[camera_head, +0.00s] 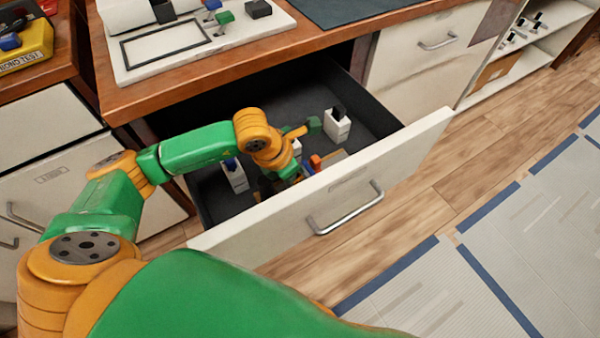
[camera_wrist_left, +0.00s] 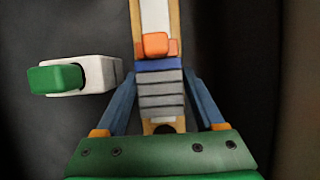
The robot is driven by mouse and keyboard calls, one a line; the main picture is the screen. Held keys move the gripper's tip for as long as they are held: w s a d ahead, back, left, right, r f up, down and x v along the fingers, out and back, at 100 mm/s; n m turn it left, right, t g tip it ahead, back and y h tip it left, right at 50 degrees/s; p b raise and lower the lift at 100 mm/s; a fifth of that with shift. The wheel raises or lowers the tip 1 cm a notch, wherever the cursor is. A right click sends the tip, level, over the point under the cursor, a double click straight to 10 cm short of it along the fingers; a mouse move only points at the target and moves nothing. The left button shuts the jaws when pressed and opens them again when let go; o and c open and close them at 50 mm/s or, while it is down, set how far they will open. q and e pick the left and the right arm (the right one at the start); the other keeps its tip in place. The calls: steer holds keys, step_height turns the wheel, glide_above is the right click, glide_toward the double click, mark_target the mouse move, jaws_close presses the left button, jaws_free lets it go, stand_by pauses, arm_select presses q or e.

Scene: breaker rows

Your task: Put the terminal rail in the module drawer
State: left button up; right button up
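The terminal rail (camera_wrist_left: 160,95) is a long tan strip carrying grey ribbed blocks, a blue block, an orange block and a white part. In the head view its orange end (camera_head: 315,162) shows inside the open module drawer (camera_head: 330,195), near the front panel. My left gripper (camera_wrist_left: 161,78) has a finger along each side of the rail, and the fingertips appear to press on it. In the head view my left gripper (camera_head: 287,165) is down in the drawer, partly hidden by my wrist and the front panel. Whether the rail touches the drawer floor is unclear. My right gripper is not in view.
In the drawer, a white module with a green top (camera_wrist_left: 85,78) lies beside the rail. A white module with a black top (camera_head: 337,124) and one with a blue top (camera_head: 235,176) stand there too. The counter (camera_head: 180,95) overhangs the drawer's back.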

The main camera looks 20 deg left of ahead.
arm_select(q)
steer(key=shift+r, duration=0.15)
steer(key=p+v, duration=0.1)
steer(key=v, duration=1.1)
steer(key=shift+p, duration=0.3)
